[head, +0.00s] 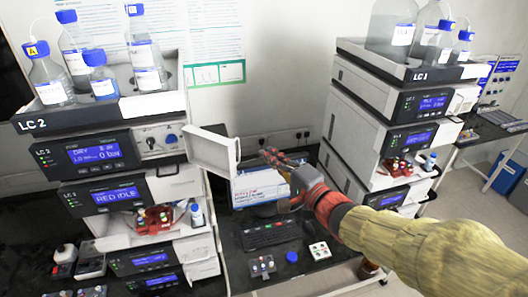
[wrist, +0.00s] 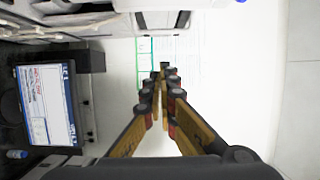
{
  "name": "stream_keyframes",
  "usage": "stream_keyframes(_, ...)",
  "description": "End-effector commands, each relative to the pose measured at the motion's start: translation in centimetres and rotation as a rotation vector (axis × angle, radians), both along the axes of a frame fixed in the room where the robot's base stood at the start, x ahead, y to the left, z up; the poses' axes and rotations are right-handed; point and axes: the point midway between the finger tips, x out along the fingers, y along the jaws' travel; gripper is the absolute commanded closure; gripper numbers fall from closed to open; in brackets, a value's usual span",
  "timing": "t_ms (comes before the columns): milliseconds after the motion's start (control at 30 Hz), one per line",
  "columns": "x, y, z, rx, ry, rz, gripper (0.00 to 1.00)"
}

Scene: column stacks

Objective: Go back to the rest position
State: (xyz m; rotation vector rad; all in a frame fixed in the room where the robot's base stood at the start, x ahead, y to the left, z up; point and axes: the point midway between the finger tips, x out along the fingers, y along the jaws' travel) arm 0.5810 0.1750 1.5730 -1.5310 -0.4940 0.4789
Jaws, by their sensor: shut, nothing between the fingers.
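My gripper (head: 272,156) is in the middle of the head view, at the end of my arm, which reaches in from the lower right. It is in the gap between the two column stacks, in front of the monitor (head: 262,190). In the wrist view my gripper (wrist: 164,70) has its fingertips together with nothing between them. The wall with a green-edged poster is behind the fingers there. The monitor also shows at the left of the wrist view (wrist: 48,103).
The LC 2 stack (head: 100,140) stands left, with a white door panel (head: 211,151) swung out close to my fingertips. The LC 1 stack (head: 385,110) stands right, near my arm. Both carry bottles on top. A keyboard (head: 269,234) and small vial racks (head: 262,267) lie on the dark bench.

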Motion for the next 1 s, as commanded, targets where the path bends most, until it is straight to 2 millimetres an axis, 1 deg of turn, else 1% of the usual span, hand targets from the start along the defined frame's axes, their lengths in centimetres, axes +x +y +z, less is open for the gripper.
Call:
stream_keyframes(33,-0.8,-0.6,-0.1,-0.001,-0.001,-0.002,1.0)
stream_keyframes(100,-1.8,-1.2,-0.1,0.001,-0.001,-0.003,1.0)
stream_keyframes(200,-3.0,-1.8,-0.1,0.0,-0.001,-0.002,1.0)
stream_keyframes(300,-3.8,-2.2,0.0,0.0,-0.001,0.0,1.0)
stream_keyframes(533,-4.3,-2.4,-0.1,-0.014,-0.008,0.0,1.0)
stream_keyframes(633,-4.1,-2.7,-0.6,-0.093,-0.041,-0.012,1.0)
stream_keyframes(667,-3.9,-3.0,-1.1,-0.14,-0.05,-0.023,1.0)
stream_keyframes(767,-3.0,-5.1,-3.7,-0.343,-0.06,-0.091,1.0)
stream_keyframes(800,-2.7,-6.3,-5.2,-0.44,-0.049,-0.121,1.0)
stream_keyframes(867,-2.4,-8.3,-7.3,-0.59,-0.025,-0.163,1.0)
stream_keyframes(900,-2.5,-9.7,-8.5,-0.689,-0.006,-0.182,1.0)
stream_keyframes(933,-2.7,-10.8,-9.2,-0.761,0.013,-0.196,1.0)
stream_keyframes(1000,-3.5,-13.3,-11.1,-0.927,0.06,-0.211,1.0)
